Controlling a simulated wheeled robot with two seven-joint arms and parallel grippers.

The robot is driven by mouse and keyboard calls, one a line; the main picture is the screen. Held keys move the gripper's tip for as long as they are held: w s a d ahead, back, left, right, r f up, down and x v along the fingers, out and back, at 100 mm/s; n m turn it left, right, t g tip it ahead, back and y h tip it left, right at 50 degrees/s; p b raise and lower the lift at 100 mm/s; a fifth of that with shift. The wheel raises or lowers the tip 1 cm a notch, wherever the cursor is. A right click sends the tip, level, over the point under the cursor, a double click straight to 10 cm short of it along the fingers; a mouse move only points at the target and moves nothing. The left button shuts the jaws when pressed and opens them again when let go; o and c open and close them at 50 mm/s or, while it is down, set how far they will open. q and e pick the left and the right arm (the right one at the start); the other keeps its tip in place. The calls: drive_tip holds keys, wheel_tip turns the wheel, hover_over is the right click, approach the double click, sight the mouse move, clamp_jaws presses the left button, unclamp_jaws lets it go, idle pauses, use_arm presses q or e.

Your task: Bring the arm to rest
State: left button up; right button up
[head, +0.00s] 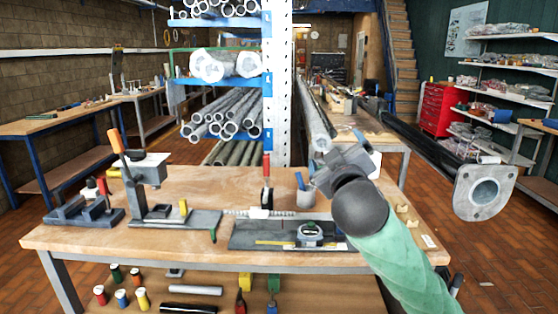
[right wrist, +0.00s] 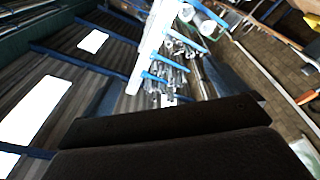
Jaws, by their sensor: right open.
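My right arm, with a green sleeve, comes up from the lower right in the head view. Its grey gripper (head: 343,166) is above the right part of the workbench (head: 200,190), partly hidden behind the dark round wrist joint. It is open, and I see nothing held in it. In the right wrist view the dark gripper body (right wrist: 165,135) fills the lower part, with the tilted room beyond. My left gripper is not in view.
On the bench are clamp fixtures (head: 145,190), a grey cup (head: 305,197) and a dark plate with a gauge (head: 310,233). A pipe rack (head: 225,80) with a white-and-blue post stands behind. The lower shelf holds coloured spools (head: 122,298). Open floor (head: 500,250) lies at right.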

drive_tip(key=s+d+f+m+g+p, duration=0.1)
drive_tip(key=s+f+g, duration=0.25)
drive_tip(key=f, duration=0.75)
drive_tip(key=s+d+f+m+g+p, duration=0.1)
drive_tip(key=s+f+m+g, duration=0.2)
drive_tip(key=f, duration=0.9)
drive_tip(key=s+d+f+g+p, duration=0.1)
drive_tip(key=s+f+g, duration=0.35)
drive_tip(key=f, duration=0.65)
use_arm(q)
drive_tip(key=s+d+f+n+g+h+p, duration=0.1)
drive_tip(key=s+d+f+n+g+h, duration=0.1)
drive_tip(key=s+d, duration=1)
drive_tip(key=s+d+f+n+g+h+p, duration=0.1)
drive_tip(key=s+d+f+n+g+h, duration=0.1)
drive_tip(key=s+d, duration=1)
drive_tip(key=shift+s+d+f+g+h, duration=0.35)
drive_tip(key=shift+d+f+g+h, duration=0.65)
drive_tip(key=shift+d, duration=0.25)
use_arm(e)
drive_tip(key=s+f+m+g, duration=0.1)
drive_tip(key=s+f+g, duration=0.2)
drive_tip(key=s+f, duration=0.7)
drive_tip(key=s+d+f+m+g, duration=0.1)
drive_tip(key=s+f+g, duration=0.2)
drive_tip(key=s+f, duration=0.8)
drive_tip(key=s, duration=0.7)
drive_tip(key=shift+s+y, duration=0.15)
drive_tip(key=shift+y, duration=0.25)
